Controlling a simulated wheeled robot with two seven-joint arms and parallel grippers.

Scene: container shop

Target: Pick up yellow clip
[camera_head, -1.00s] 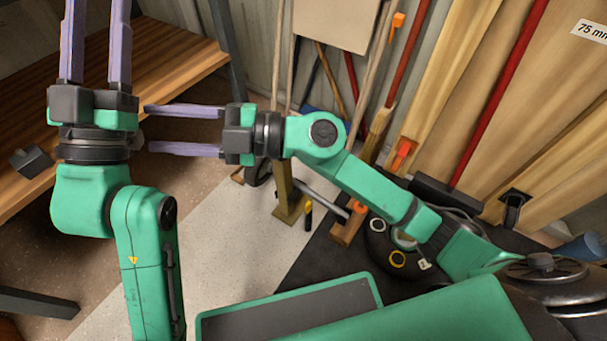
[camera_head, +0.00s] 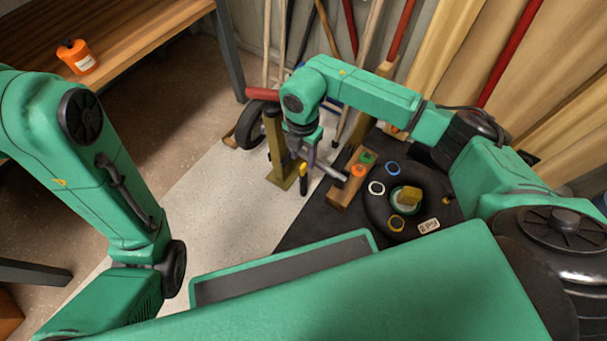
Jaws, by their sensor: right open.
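A small upright yellow piece with a dark lower end (camera_head: 303,171), which looks like the yellow clip, shows just below my right gripper, beside the wooden post. My right gripper (camera_head: 309,160) points down close to it, with its jaws open. One purple-grey finger shows; the other is mostly hidden by the gripper body. I cannot tell whether a finger touches the clip. My left arm is at the left, with its gripper out of view.
A wooden block (camera_head: 343,192) is nearby. An orange container (camera_head: 77,57) stands on the bench (camera_head: 130,35).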

